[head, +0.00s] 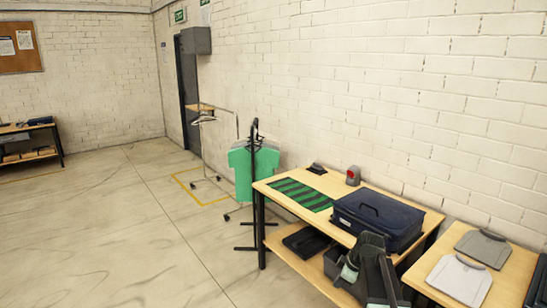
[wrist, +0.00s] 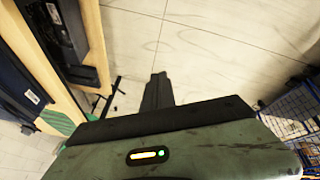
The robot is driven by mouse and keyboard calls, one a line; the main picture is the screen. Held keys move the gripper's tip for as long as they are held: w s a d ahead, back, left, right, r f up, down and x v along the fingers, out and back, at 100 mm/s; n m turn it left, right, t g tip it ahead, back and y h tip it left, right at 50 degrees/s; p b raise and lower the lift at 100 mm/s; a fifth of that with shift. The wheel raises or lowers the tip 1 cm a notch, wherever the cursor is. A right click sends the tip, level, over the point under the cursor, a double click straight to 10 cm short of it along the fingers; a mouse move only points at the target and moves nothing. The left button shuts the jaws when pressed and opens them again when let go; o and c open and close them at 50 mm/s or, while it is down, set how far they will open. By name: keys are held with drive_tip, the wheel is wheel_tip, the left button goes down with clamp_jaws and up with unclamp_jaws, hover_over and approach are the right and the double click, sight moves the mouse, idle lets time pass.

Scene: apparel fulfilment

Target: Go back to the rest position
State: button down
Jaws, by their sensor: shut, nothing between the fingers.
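My gripper (wrist: 158,78) shows in the wrist view as dark fingers close together, with nothing between them. It is over open floor, beside the table edge and apart from it. In the head view my arm (head: 372,270) is dark grey-green, at the bottom right in front of the table. I cannot make out the fingertips there.
The wooden table (head: 268,190) carries a navy case (head: 378,218), a green-striped mat (head: 300,194) and a small red-grey device (head: 353,175). A rack with green shirts (head: 243,172) stands behind. A blue wire basket (wrist: 292,122) is right. Left floor is clear.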

drive_tip(key=s+a+f+m+g, duration=0.1)
drive_tip(key=s+a+m+g, duration=0.1)
drive_tip(key=s+a, duration=0.75)
drive_tip(key=s+d+m+g+h, duration=0.1)
drive_tip(key=s+m+h, duration=0.1)
drive_tip(key=s+m, duration=0.6)
drive_tip(key=shift+s+f+m+g+h, duration=0.25)
drive_tip(key=shift+f+m+g+h, duration=0.1)
drive_tip(key=shift+m, duration=0.95)
drive_tip(key=shift+d, duration=0.2)
